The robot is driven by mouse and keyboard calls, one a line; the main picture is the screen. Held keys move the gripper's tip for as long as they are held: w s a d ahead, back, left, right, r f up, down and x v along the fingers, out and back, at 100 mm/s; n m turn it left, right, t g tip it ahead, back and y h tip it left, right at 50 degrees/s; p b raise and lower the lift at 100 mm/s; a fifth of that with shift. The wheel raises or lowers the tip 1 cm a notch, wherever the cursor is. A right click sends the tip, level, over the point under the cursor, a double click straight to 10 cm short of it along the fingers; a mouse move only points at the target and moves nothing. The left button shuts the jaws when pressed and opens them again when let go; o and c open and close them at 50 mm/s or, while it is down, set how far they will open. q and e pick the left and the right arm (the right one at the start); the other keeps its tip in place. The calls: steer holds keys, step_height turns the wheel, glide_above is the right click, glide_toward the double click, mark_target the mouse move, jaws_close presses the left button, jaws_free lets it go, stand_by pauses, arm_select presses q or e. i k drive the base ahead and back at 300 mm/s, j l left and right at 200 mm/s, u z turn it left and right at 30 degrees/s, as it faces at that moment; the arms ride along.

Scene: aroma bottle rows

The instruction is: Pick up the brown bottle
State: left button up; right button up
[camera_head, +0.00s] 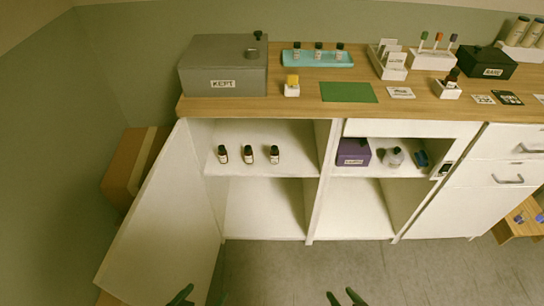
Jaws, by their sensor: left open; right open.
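Several small dark bottles with pale labels are in view, and I cannot tell which one the task means. Three stand in a row on the upper shelf of the open left cabinet: a left bottle (222,154), a middle bottle (248,155) and a right bottle (274,155). Three more, including a middle tray bottle (318,50), stand on a teal tray (300,62) on the counter. A dark brown bottle (453,76) sits in a white holder (446,91). My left gripper (201,297) and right gripper (343,297) are open at the bottom edge, apart from all bottles.
The open cabinet door (160,215) stands at the left. A grey box (222,70), a green mat (348,92) and white racks share the wooden counter. A purple box (353,152) and a round flask (394,157) occupy the neighbouring shelf. Grey floor (300,265) before the cabinets is clear.

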mark_target(274, 152)
steer(key=i+l, duration=0.8)
steer(key=i+l+u, duration=0.1)
steer(key=u, duration=1.55)
